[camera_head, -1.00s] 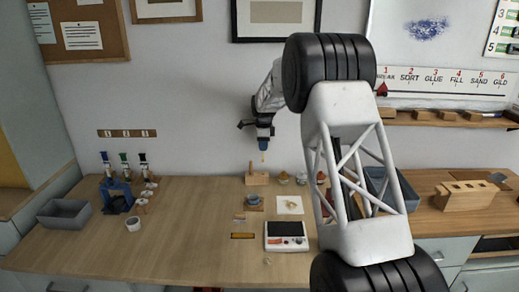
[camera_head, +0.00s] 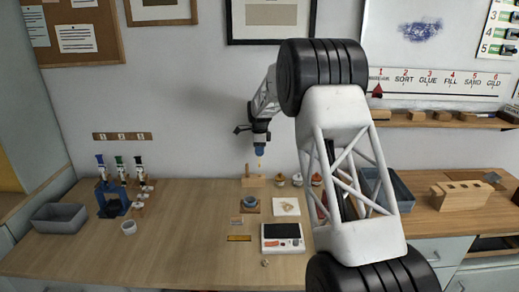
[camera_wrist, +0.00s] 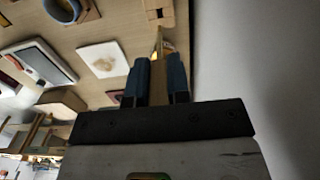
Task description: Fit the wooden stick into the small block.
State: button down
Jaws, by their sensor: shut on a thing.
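The wooden stick (camera_head: 259,164) is thin and light brown. It hangs point down from my gripper (camera_head: 259,151), whose blue fingers are shut on it. In the wrist view the stick (camera_wrist: 158,72) sits between the two blue fingers (camera_wrist: 158,80), its tip reaching toward the small block. The small wooden block (camera_head: 254,183) stands at the back of the bench, below the stick; an upright peg shows at its left. In the wrist view the block (camera_wrist: 159,12) is at the top edge, partly cut off. In the head view the stick tip appears above the block, apart from it.
A small blue-rimmed cup (camera_head: 250,202), a white sheet (camera_head: 286,207) and a white scale-like device (camera_head: 283,238) lie in front of the block. Several small jars (camera_head: 297,180) stand to its right. The bench's left middle is clear.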

jog(key=shift+f, duration=1.5)
jog(key=shift+f, duration=2.95)
dwell(3.5)
